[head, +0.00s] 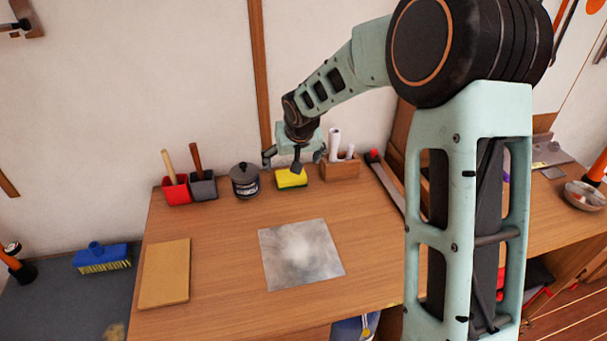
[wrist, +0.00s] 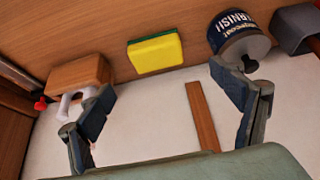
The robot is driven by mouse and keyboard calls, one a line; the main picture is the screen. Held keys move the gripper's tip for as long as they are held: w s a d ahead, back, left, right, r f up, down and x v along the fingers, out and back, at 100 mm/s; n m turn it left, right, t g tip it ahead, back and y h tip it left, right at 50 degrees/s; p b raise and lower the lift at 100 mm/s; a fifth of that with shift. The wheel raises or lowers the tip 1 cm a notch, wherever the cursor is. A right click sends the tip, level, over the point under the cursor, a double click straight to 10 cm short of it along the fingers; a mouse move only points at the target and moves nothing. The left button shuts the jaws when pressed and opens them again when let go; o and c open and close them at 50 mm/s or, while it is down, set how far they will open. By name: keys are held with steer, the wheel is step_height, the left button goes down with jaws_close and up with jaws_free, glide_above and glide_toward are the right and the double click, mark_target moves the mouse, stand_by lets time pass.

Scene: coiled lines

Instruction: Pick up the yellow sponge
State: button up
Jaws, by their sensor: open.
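The yellow sponge (head: 289,182), with a green layer on one side, lies at the back of the wooden bench between the dark tin and the wooden block. In the wrist view the sponge (wrist: 156,57) shows whole, between and beyond the spread fingers. My gripper (head: 293,157) is above the sponge in the head view, and a dark part of it covers a bit of the sponge's top. In the wrist view my gripper (wrist: 163,84) is open, with nothing between its fingers. The sponge appears apart from the fingers.
The varnish tin (head: 245,181) stands close left of the sponge, and a wooden holder (head: 341,168) with white rolls close right. Red (head: 175,190) and grey (head: 203,187) pots stand further left. The wall is just behind. A metal sheet (head: 312,268) lies flat in front.

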mark_target(291, 174)
steer(key=x, duration=0.4)
steer(key=shift+a+f, duration=0.1)
steer(key=shift+f, duration=0.15)
steer(key=shift+w+d+p+x, duration=0.15)
steer(key=shift+p+x, duration=0.05)
steer(key=shift+x, duration=1.4)
steer(key=shift+w+d+p+x, duration=0.15)
steer(key=shift+p+x, duration=0.05)
steer(key=shift+x, duration=1.4)
steer(key=shift+r, duration=0.1)
steer(key=shift+c, duration=0.4)
steer(key=c, duration=1)
